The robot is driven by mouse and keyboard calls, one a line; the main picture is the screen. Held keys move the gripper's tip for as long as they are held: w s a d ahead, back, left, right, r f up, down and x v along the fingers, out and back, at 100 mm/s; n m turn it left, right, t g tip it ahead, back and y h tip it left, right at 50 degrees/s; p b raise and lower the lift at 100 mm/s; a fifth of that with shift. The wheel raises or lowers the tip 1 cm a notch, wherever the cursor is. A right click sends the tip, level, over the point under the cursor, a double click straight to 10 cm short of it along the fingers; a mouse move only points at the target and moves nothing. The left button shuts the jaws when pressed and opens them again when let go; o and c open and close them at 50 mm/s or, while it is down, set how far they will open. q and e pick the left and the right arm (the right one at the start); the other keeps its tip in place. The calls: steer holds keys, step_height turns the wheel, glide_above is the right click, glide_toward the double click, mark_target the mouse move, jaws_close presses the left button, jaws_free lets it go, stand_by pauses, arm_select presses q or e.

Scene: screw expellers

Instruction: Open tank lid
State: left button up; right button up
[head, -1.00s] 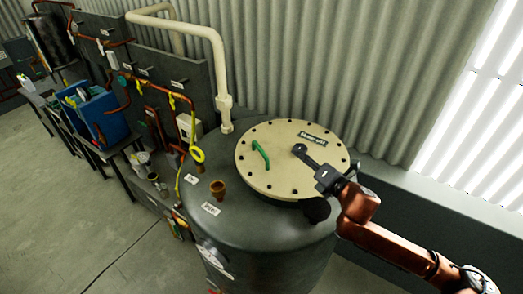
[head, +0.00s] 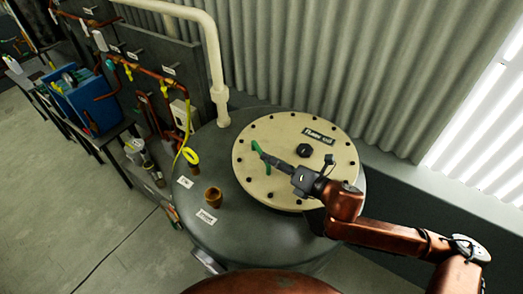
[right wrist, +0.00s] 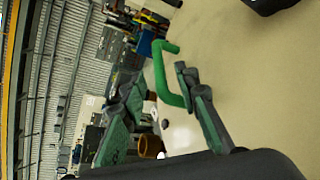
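The round cream tank lid (head: 285,180) with dark bolts around its rim lies flat on the grey tank (head: 240,235) in the head view. A green handle (head: 257,149) stands on the lid's left part, partly hidden by the gripper. My right gripper (head: 266,157) reaches over the lid from the right, its fingertips at the handle. In the right wrist view, the two fingers of my right gripper (right wrist: 160,90) are spread apart, with the green handle (right wrist: 160,75) between them. Whether a finger touches it, I cannot tell. My left gripper is not in view.
A dark knob (head: 303,150) and a label stand on the lid. A brass pipe stub (head: 213,197) and a yellow ring (head: 191,157) are on the tank's left. A cream pipe (head: 216,60) rises behind. A corrugated wall (head: 330,60) stands close behind the tank.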

steer(key=p+x, duration=0.1)
steer(key=x, duration=0.3)
steer(key=shift+w+a+f, duration=0.2)
steer(key=shift+w+a, duration=0.3)
steer(key=c, duration=0.6)
jaws_close()
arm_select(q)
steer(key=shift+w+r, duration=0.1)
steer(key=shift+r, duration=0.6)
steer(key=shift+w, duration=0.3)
